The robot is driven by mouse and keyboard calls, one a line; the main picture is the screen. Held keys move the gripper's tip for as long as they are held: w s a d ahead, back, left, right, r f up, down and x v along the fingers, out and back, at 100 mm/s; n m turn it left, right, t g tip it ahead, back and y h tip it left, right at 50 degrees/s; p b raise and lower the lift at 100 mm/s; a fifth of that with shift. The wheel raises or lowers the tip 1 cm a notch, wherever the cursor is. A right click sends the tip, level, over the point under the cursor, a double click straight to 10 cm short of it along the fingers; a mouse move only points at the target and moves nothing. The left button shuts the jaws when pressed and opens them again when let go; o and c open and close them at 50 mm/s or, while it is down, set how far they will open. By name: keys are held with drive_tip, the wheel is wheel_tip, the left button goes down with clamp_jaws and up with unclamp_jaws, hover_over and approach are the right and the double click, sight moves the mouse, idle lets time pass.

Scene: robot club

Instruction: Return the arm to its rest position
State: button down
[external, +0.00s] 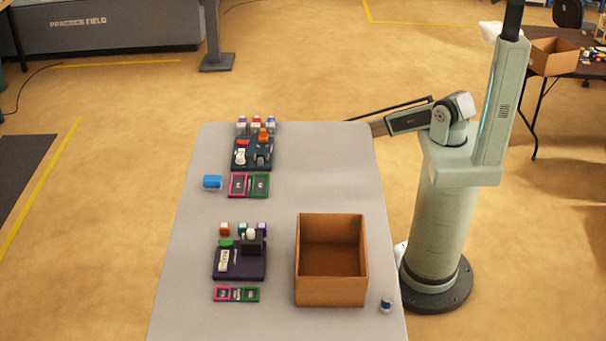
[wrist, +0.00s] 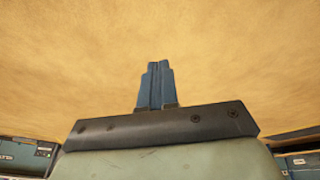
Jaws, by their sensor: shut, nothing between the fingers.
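My gripper (wrist: 157,66) shows in the wrist view with its two blue-grey fingers together and nothing between them. Only tan floor lies beyond the fingertips in that view. In the external view my pale green arm rises from its round base at the right of the table, and its upper part runs out of the top of the picture. I cannot make out the gripper in the external view.
The table's middle is bare. A dark side table (external: 535,80) stands behind.

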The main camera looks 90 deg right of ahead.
drive_tip(key=s+a+f+m+y, duration=0.1)
drive_tip(key=s+a+f+y, duration=0.1)
drive_tip(key=a+f, duration=0.45)
drive_tip(key=s+a+f+m+y, duration=0.15)
drive_tip(key=a+f, duration=0.25)
drive_tip(key=a, duration=0.6)
drive_tip(key=s+a+r+n+g+y, duration=0.1)
drive_tip(key=a+r+n+g, duration=0.1)
drive_tip(key=a, duration=0.7)
drive_tip(key=s+a+r+n+g, duration=0.1)
drive_tip(key=s+a+r, duration=0.1)
drive_tip(key=a, duration=0.4)
drive_tip(key=s+a+r+n, duration=0.1)
drive_tip(key=a+r+n, duration=0.1)
drive_tip(key=a, duration=0.4)
drive_tip(key=s+a+r+n+g+h, duration=0.1)
drive_tip(key=s+a+r+n+g, duration=0.4)
drive_tip(key=s+a+r, duration=1.1)
drive_tip(key=s+a+n, duration=0.2)
drive_tip(key=a, duration=0.1)
drive_tip(key=shift+r, duration=0.35)
drive_tip(key=shift+a+n, duration=0.1)
drive_tip(key=shift+n, duration=0.15)
